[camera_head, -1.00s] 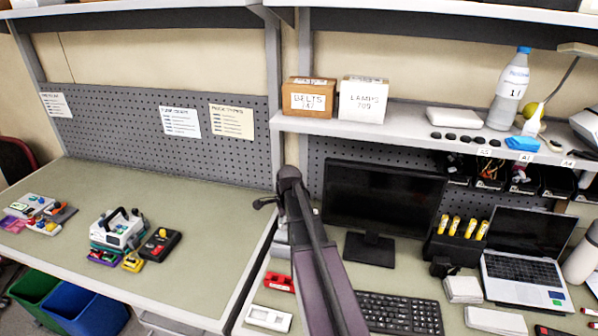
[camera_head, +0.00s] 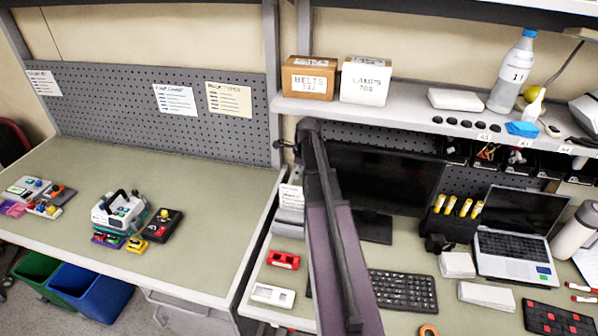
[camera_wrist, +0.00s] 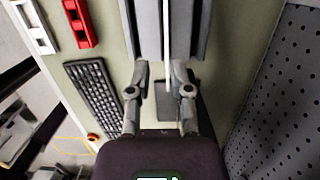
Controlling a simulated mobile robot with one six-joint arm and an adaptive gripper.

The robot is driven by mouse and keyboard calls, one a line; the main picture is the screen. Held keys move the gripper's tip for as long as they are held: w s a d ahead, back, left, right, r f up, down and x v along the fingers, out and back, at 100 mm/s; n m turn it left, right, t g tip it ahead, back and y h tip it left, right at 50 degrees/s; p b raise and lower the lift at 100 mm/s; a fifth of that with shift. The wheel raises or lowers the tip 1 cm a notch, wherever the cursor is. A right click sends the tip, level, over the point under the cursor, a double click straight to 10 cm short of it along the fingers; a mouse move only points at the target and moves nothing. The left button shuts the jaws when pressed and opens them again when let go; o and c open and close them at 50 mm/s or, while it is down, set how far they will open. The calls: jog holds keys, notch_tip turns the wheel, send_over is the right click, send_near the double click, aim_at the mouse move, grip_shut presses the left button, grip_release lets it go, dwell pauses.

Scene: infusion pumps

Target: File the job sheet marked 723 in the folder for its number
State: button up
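A white sheet with lines of print (camera_head: 291,197) shows just left of my arm in the head view; its number is too small to read. In the head view my arm hides the gripper. A grey stacked object (camera_head: 289,224) stands directly below the sheet, partly hidden by the arm; I cannot tell whether it holds folders. No folder number is readable.
A monitor (camera_head: 385,185) stands right of my arm, with a keyboard (camera_head: 402,291) in front. A red device (camera_head: 283,260) and a white one (camera_head: 272,295) lie at the desk's left edge. Boxes (camera_head: 308,78) stand on the shelf above. The left bench has clear room.

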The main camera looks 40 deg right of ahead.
jog(key=shift+w+d+r, duration=0.35)
jog(key=shift+w+d, duration=0.3)
jog(key=shift+d, duration=0.05)
jog(key=f+b, duration=0.2)
jog(key=b, duration=0.1)
jog(key=s+f+b, duration=0.1)
jog(key=f+b, duration=0.2)
jog(key=shift+a+f, duration=0.2)
jog(key=shift+f, duration=0.15)
jog(key=shift+f+b, duration=0.9)
jog(key=shift+b, duration=0.05)
jog(key=shift+s, duration=0.1)
jog(key=shift+d+f, duration=0.1)
